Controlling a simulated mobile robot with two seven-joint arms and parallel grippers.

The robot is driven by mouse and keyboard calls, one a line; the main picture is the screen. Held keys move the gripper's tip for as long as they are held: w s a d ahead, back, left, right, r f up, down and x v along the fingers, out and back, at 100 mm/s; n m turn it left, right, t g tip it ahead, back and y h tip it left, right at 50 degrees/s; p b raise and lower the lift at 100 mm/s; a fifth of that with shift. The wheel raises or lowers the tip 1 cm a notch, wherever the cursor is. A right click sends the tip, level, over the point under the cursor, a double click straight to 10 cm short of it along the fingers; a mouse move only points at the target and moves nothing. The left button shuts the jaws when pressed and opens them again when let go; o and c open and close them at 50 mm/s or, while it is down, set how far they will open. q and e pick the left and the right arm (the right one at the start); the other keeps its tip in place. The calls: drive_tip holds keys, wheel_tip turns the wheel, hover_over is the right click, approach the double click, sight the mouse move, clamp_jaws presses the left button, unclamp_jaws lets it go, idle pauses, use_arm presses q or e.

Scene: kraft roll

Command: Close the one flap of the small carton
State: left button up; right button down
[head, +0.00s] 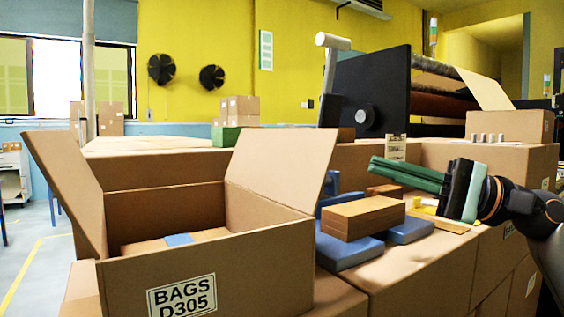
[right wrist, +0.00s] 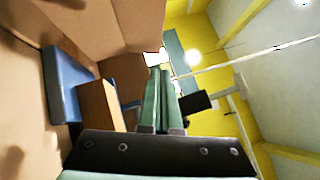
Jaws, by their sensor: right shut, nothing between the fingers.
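An open brown carton (head: 205,275) labelled BAGS D305 stands at the left front in the head view. One flap (head: 72,185) stands up and leans outward on its left side. Another flap (head: 283,165) stands up on its right side. Inside lie brown contents with a small blue piece (head: 179,239). My right gripper (head: 373,168) is shut and empty, its green fingers pointing left toward the right flap, with a gap between them. In the right wrist view the fingers (right wrist: 156,98) lie together. My left gripper is not in view.
A brown block (head: 362,217) rests on blue pads (head: 347,250) between carton and right gripper; a blue piece shows in the right wrist view (right wrist: 66,84). Large cartons (head: 425,270) form the surface beneath. A dark roller machine (head: 372,88) stands behind.

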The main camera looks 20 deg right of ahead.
drive_tip(key=p, duration=0.8)
approach(272, 134)
drive_tip(key=w+a, duration=0.1)
drive_tip(key=w, duration=0.1)
drive_tip(key=w+a+r, duration=0.1)
drive_tip(key=w+a, duration=0.1)
drive_tip(key=shift+w+r, duration=0.2)
drive_tip(key=shift+s+a+p, duration=0.1)
drive_tip(key=shift+a+p, duration=0.2)
drive_tip(key=shift+a, duration=0.2)
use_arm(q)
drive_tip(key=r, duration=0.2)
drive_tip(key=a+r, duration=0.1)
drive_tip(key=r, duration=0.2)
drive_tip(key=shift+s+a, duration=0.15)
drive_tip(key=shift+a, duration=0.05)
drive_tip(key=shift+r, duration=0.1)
